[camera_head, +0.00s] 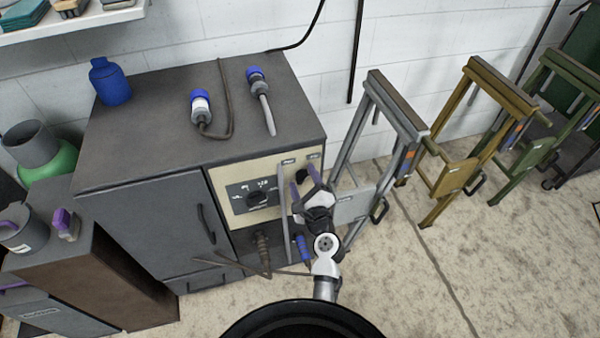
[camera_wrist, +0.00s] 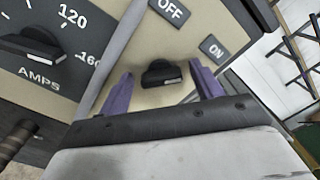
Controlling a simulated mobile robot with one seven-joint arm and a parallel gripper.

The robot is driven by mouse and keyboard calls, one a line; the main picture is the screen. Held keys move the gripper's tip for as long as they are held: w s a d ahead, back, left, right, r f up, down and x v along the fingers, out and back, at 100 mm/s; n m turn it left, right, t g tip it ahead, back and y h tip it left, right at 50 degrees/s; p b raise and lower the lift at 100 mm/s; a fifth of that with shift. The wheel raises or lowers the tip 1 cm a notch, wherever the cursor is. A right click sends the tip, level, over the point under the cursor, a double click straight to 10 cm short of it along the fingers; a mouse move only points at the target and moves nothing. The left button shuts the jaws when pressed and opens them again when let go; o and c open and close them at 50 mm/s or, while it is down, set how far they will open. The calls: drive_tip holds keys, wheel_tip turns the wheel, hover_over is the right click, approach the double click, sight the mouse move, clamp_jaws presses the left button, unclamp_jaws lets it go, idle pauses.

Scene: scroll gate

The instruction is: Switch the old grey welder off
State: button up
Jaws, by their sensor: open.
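The grey welder (camera_head: 150,120) is a dark grey cabinet against the wall with a beige control panel (camera_head: 228,186) on its front right. In the wrist view, a black switch knob (camera_wrist: 160,74) sits on the beige panel near an OFF label (camera_wrist: 170,11) and an ON label (camera_wrist: 212,47). A pale mark shows on the knob's edge; I cannot tell which label it points to. My gripper (camera_head: 304,182) is open at the panel's right end. Its purple fingers stand on either side of the knob with visible gaps, apart from it in the picture.
A grey bar (camera_head: 283,222) runs down the panel beside my gripper, left of the knob. An AMPS dial (camera_head: 257,199) is farther left. A grey folding frame (camera_head: 385,125) stands close right.

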drive_tip(key=shift+w, duration=0.1)
drive_tip(key=shift+c, duration=0.4)
drive_tip(key=c, duration=0.9)
